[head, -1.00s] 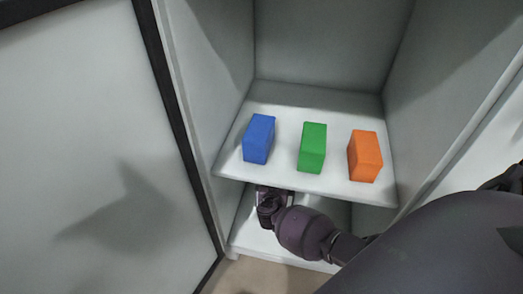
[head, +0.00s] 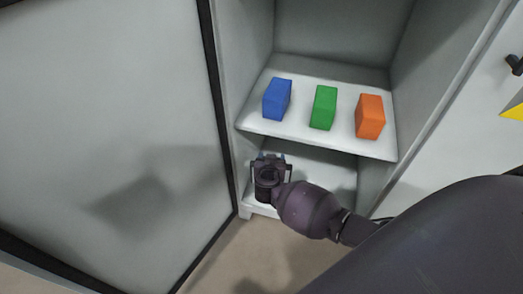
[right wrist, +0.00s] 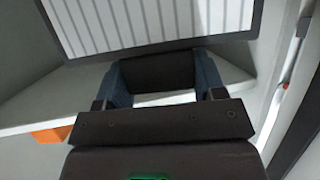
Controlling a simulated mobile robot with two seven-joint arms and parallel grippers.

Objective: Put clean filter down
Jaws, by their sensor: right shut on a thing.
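The clean filter (right wrist: 150,22), a white pleated panel in a dark frame, fills the top of the right wrist view. My right gripper (right wrist: 160,78) is shut on a dark handle-like part at the filter's near edge, between its two blue fingers. In the head view my right gripper (head: 268,165) is low at the cabinet's opening, below the front edge of the upper shelf (head: 300,132) and over the left part of the lower shelf (head: 322,172). The filter cannot be made out in the head view. My left gripper is not in view.
A blue block (head: 277,99), a green block (head: 324,107) and an orange block (head: 370,116) stand on the upper shelf. A large pale panel with a dark edge (head: 100,100) stands left of the opening. The lower shelf's visible right part is bare.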

